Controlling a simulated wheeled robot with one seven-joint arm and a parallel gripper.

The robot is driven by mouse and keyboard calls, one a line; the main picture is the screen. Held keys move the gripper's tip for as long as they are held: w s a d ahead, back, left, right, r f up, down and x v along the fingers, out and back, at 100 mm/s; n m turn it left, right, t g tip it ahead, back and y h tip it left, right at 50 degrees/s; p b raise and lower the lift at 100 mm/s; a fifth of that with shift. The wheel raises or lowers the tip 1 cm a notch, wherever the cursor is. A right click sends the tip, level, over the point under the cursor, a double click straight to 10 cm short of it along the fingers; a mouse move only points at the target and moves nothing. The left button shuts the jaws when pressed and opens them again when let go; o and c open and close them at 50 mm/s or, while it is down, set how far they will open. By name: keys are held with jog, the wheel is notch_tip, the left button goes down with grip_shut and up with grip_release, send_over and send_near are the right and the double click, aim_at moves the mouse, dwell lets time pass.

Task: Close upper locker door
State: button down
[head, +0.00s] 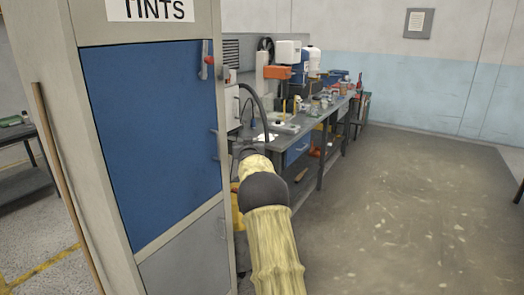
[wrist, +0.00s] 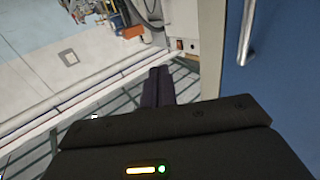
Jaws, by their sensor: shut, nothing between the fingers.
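The locker's blue upper door (head: 155,130) fills much of the left half of the head view. It looks flush with its grey frame there, with no clear gap. My gripper (wrist: 160,72) is shut and empty, its dark fingers together in the middle of the wrist view. A blue panel (wrist: 285,95) with a metal bar handle (wrist: 248,32) stands at the right of the wrist view, apart from the fingers. I cannot tell for sure that it is the upper door. In the head view my arm reaches past the locker's right edge, and the fingertips cannot be made out.
A grey lower door (head: 185,262) sits under the blue one. A workbench (head: 322,118) with tools and machines runs along the wall behind my arm. A wooden pole (head: 62,180) leans on the locker's left side. The floor (head: 410,210) at right is clear.

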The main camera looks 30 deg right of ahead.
jog(key=s+d+b, duration=0.1)
jog(key=s+d, duration=0.2)
jog(key=s, duration=0.2)
jog(key=s+a+f+n+g+y, duration=0.1)
jog(key=s+a+f+g+y, duration=0.1)
jog(key=s+a+f, duration=0.45)
jog(key=s+a+f+n+g+y, duration=0.1)
jog(key=s+a+g+y, duration=0.2)
jog(key=a, duration=0.6)
jog(key=s+a+f+n+g+y, duration=0.1)
jog(key=s+a+f+g, duration=0.1)
jog(key=s+a+f, duration=0.35)
jog(key=s+a+f+n+g+y, duration=0.1)
jog(key=s+a+f+g, duration=0.1)
jog(key=s+a, duration=0.5)
jog(key=s+a+f+g, duration=0.2)
jog(key=s+g, duration=0.1)
jog(key=s, duration=0.8)
jog(key=s+a+f+n+g+y, duration=0.15)
jog(key=s+a, duration=0.35)
jog(key=s, duration=0.5)
notch_tip(320, 180, up, 14)
jog(key=p, duration=1.4)
jog(key=shift+w+h+p, duration=0.35)
jog(key=shift+w+h, duration=0.1)
jog(key=shift+m, duration=0.25)
